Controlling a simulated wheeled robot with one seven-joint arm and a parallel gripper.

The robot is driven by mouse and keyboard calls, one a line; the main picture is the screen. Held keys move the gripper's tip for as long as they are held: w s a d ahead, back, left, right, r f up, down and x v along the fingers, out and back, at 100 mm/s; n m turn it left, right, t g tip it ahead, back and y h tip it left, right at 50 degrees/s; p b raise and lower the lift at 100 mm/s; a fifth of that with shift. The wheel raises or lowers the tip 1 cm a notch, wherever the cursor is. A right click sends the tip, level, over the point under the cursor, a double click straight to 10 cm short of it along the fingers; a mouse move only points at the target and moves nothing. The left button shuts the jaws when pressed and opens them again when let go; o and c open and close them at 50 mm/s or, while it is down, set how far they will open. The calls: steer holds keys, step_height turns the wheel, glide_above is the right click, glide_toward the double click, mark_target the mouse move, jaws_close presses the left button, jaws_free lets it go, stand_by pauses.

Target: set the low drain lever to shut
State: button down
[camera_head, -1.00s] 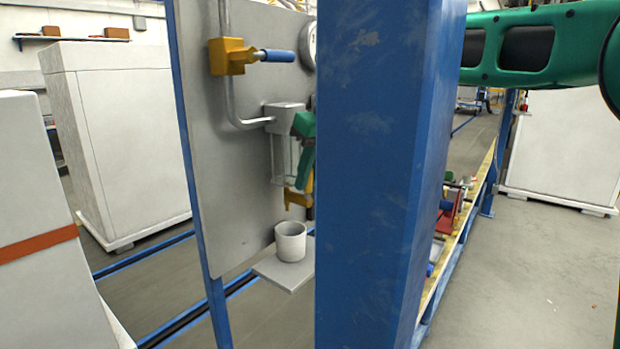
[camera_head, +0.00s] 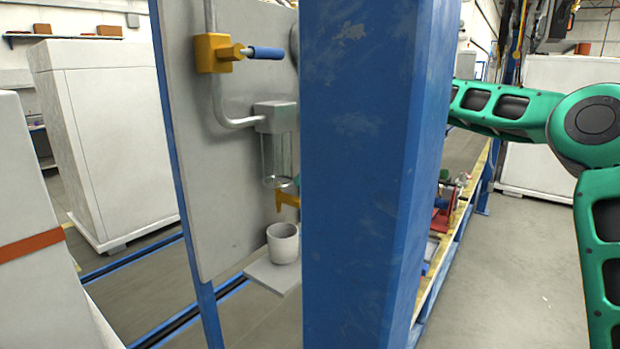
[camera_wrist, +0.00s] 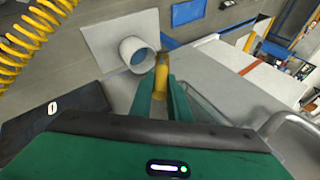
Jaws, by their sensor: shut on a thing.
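The low drain valve is a yellow fitting (camera_head: 288,199) under a clear cylinder (camera_head: 277,158) on the grey panel. It also shows in the wrist view as a yellow piece (camera_wrist: 161,77) at my fingertips. My gripper (camera_wrist: 163,90) has its green fingers closed on the low drain lever there. The fingers cover most of the lever, so its exact angle is hard to tell. In the head view the blue post hides my gripper and the lever's right side.
A white cup (camera_head: 283,245) stands on a small shelf (camera_head: 268,274) below the valve. An upper yellow valve (camera_head: 213,52) has a blue handle (camera_head: 265,53) pointing right. The wide blue post (camera_head: 365,180) stands before the panel. A yellow coiled hose (camera_wrist: 30,35) hangs nearby.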

step_height(320, 180, down, 5)
steer(key=w+d+m+g+y, duration=0.1)
steer(key=w+m+g+y, duration=0.1)
steer(key=g+y, duration=0.5)
steer(key=shift+w+d+f+m, duration=0.2)
steer(key=shift+d+m, duration=0.05)
steer(key=shift+m, duration=0.25)
stand_by(0.5)
steer(key=c, duration=1.7)
jaws_free()
steer(key=shift+f, duration=0.1)
steer(key=shift+o, duration=0.2)
